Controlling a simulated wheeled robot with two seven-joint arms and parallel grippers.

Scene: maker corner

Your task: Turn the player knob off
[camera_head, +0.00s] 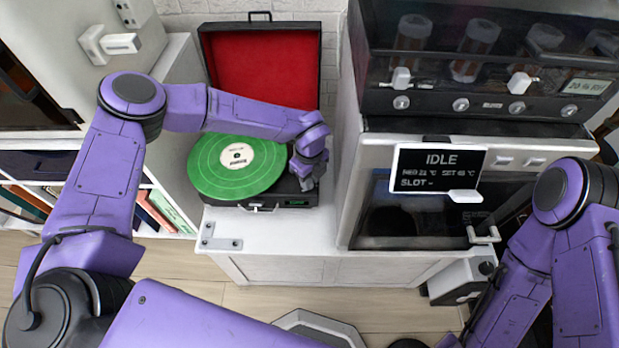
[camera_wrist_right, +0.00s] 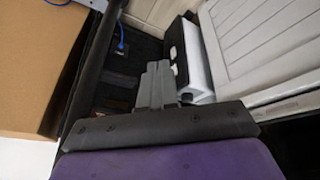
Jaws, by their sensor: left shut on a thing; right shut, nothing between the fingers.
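The record player (camera_head: 227,204) is an open black case with a red-lined lid (camera_head: 262,66) standing up behind it. A green record (camera_head: 214,168) with a cream label lies on it. My left gripper (camera_head: 304,180) reaches down to the right side of the deck, beside the record, and is shut on the player knob there. The gripper hides the knob, so its angle cannot be told. A small display with green marks (camera_head: 296,203) shows on the front edge. My right gripper (camera_wrist_right: 155,85) is shut and empty in the right wrist view, away from the player.
The player stands on a white cabinet (camera_head: 290,235). To its right is a machine with a screen reading IDLE (camera_head: 440,168), below a dark unit with jars and knobs (camera_head: 480,105). A bookshelf (camera_head: 175,205) is at left. A cardboard-coloured box (camera_wrist_right: 50,60) shows in the wrist view.

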